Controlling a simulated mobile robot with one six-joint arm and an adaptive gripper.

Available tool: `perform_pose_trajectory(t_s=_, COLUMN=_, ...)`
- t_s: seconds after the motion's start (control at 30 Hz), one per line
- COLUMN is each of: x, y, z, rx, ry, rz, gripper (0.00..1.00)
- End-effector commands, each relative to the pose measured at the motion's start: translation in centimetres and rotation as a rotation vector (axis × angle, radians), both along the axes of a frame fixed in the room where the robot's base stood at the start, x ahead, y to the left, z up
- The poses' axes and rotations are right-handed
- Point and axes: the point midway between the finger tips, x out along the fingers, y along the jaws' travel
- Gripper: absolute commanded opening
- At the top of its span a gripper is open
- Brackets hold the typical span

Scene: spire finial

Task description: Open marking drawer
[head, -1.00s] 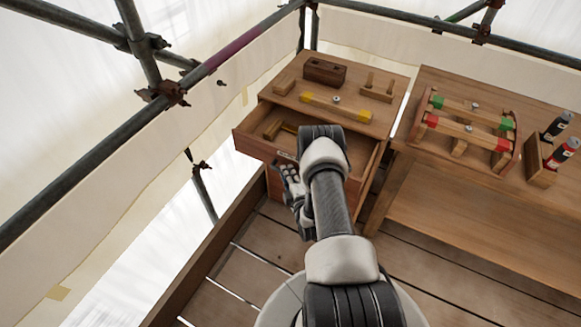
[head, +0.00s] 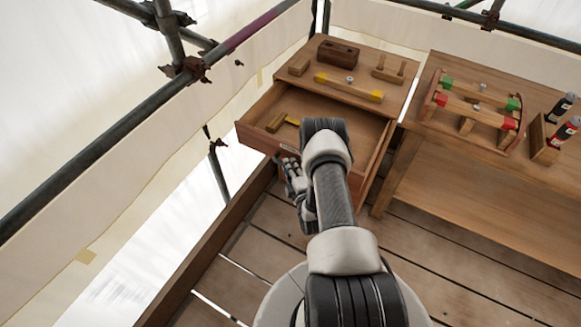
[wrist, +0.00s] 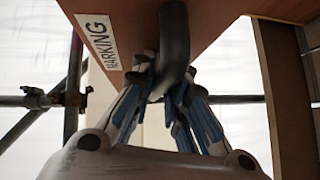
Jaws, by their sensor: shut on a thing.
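The marking drawer (head: 262,112) is pulled well out of the wooden cabinet, and its inside shows in the head view. A yellow-marked tool and a small wooden block (head: 277,122) lie in its left part. In the wrist view the drawer front (wrist: 128,30) carries a white label (wrist: 98,38) reading "MARKING". My gripper (wrist: 168,92) is shut on the dark drawer handle (wrist: 174,45), with its fingers on both sides of it. In the head view my gripper (head: 286,163) is at the drawer front, and my arm hides part of the drawer.
The cabinet top (head: 365,62) holds a dark block (head: 338,53), a yellow-ended bar (head: 348,87) and a pegged rest (head: 390,72). A bench (head: 470,160) at right carries a wooden rack and two bottles. Scaffold tubes (head: 100,125) run along the left. Plank floor lies in front.

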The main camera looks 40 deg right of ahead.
Motion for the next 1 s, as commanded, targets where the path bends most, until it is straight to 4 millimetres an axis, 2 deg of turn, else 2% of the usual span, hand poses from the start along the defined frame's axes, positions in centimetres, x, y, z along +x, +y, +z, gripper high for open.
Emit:
perform_pose_trajectory(t_s=0.03, x=0.0, y=0.0, z=0.0, rx=0.000, ry=0.000, rz=-0.001, gripper=0.00)
perform_pose_trajectory(t_s=0.07, x=0.0, y=0.0, z=0.0, rx=0.000, ry=0.000, rz=-0.001, gripper=0.15)
perform_pose_trajectory(t_s=0.37, x=0.0, y=0.0, z=0.0, rx=0.000, ry=0.000, rz=-0.001, gripper=0.35)
perform_pose_trajectory(t_s=0.73, x=-0.4, y=0.1, z=0.0, rx=0.001, ry=0.002, rz=-0.001, gripper=0.35)
perform_pose_trajectory(t_s=0.87, x=-1.9, y=0.7, z=0.1, rx=0.004, ry=0.004, rz=-0.003, gripper=0.35)
perform_pose_trajectory(t_s=1.0, x=-4.6, y=1.7, z=0.5, rx=0.004, ry=0.004, rz=-0.004, gripper=0.35)
